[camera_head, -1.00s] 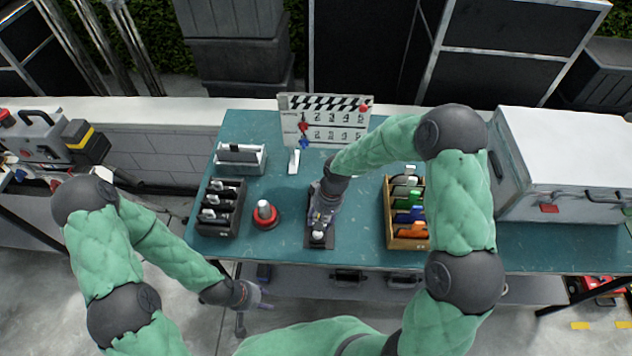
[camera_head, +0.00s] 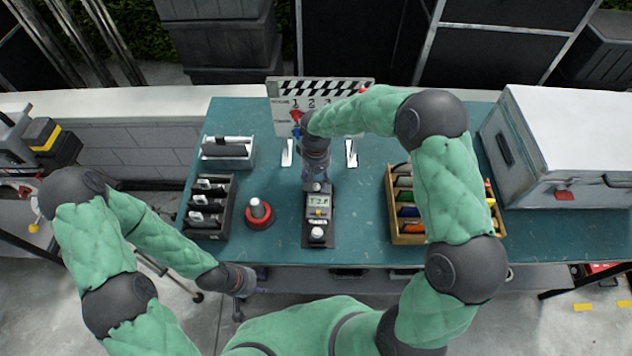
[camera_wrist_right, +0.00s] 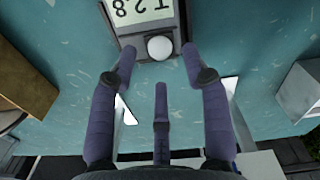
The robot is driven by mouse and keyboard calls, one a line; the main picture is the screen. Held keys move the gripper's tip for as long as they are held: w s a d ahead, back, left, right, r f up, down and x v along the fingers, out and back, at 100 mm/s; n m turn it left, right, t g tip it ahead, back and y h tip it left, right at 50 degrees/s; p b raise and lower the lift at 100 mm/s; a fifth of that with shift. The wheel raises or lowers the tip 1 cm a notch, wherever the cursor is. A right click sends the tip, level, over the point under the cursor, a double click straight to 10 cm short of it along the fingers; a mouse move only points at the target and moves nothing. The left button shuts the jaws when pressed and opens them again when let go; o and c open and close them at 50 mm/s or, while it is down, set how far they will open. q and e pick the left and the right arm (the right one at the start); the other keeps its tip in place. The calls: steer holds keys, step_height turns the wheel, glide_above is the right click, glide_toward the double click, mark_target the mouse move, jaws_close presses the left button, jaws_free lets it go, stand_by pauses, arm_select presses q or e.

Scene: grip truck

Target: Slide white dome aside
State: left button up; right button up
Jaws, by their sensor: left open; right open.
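A dark handheld meter (camera_head: 329,225) lies on the teal table, its lit display (camera_head: 318,201) showing a T reading. The white dome (camera_wrist_right: 160,48) sits at the meter's far end, beside the display. My right gripper (camera_head: 316,178) is over that far end, coming from behind. In the wrist view, the right gripper (camera_wrist_right: 159,60) is open, with fingertips on either side of the dome; contact cannot be told. In the head view the gripper partly hides the dome. A pale round knob (camera_head: 317,233) is at the meter's near end. My left gripper (camera_head: 240,292) is open, low before the table.
A red-based knob (camera_head: 259,213) and a dark slotted rack (camera_head: 208,207) stand left of the meter. A wooden box of coloured cards (camera_head: 408,239) is at right. A clapperboard (camera_head: 284,91) stands behind, partly covered by my right arm. A large white case (camera_head: 560,115) fills the right end.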

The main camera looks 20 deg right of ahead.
mark_target(327, 188)
steer(key=shift+f, duration=1.45)
jaws_close()
steer(key=d, duration=0.1)
steer(key=s+d, duration=0.1)
steer(key=d, duration=0.1)
steer(key=shift+d, duration=0.15)
jaws_free()
steer(key=shift+s, duration=0.1)
